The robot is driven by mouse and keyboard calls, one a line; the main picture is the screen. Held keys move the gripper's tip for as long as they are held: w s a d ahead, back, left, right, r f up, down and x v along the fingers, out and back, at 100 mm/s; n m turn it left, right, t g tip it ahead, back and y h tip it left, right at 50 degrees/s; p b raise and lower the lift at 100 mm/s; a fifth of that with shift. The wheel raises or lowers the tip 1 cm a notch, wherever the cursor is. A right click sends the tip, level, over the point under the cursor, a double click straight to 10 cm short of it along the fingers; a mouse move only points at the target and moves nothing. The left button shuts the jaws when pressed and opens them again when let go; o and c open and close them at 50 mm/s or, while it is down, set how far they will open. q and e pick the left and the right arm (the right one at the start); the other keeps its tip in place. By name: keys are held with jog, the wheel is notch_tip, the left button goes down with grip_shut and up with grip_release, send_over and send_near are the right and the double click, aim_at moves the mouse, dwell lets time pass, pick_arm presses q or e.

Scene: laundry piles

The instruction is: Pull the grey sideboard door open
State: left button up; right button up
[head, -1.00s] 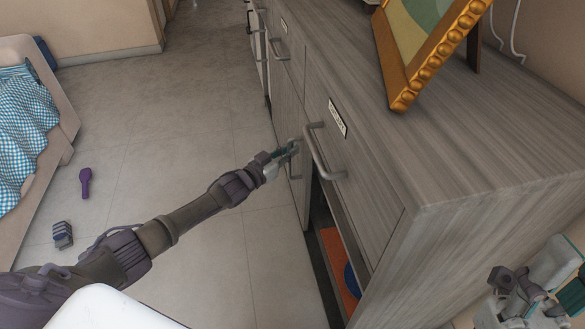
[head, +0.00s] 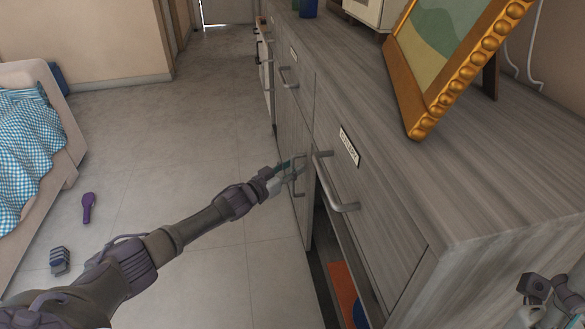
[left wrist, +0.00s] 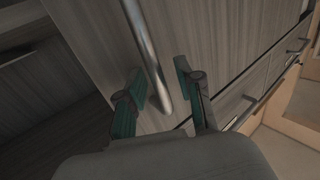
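The grey sideboard (head: 470,180) runs along the right in the head view. Its grey door (head: 291,150) is below the drawers, with a metal bar handle. My left gripper (head: 286,177) is at this handle. In the left wrist view, the handle (left wrist: 148,55) passes between the two green-padded fingers of the left gripper (left wrist: 160,98). The fingers are apart, with gaps beside the bar. I cannot tell whether the door is slightly ajar. My right gripper (head: 550,298) is partly in view at the lower right; its fingers are unclear.
An open compartment beside the door holds an orange item (head: 342,290) and a blue one. A drawer handle (head: 332,182) juts out above it. A gold picture frame (head: 455,65) stands on top. A purple brush (head: 88,207) and striped block (head: 60,260) lie on the otherwise clear floor.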

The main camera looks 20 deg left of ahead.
pick_arm(q)
jog(key=v, duration=1.2)
jog(key=shift+s+f, duration=0.1)
dwell(0.4)
